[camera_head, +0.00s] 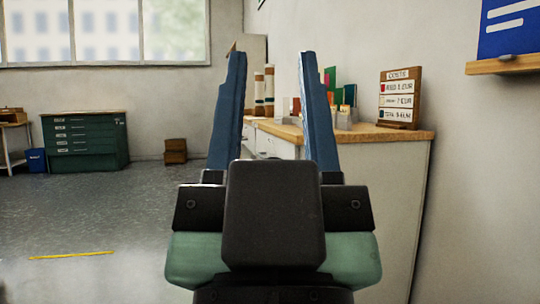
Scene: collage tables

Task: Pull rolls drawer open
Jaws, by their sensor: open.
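My gripper (271,56) fills the middle of the view, its two blue fingers pointing up and away, wide apart with nothing between them. A dark green cabinet (85,145) with several wide, labelled drawers stands far off at the left, well apart from my gripper; its drawers look shut. White drawer fronts (268,146) show between my fingers, under the wooden counter top (385,135) at the right. The labels are too small to read, so I cannot tell which drawer is the rolls drawer. My gripper hides part of the counter.
A price board (400,98), upright rolls (269,88) and coloured cards stand on the counter. A brown box (175,151) and a blue bin (35,160) stand on the floor. The grey floor at the left is open, with a yellow strip (72,255).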

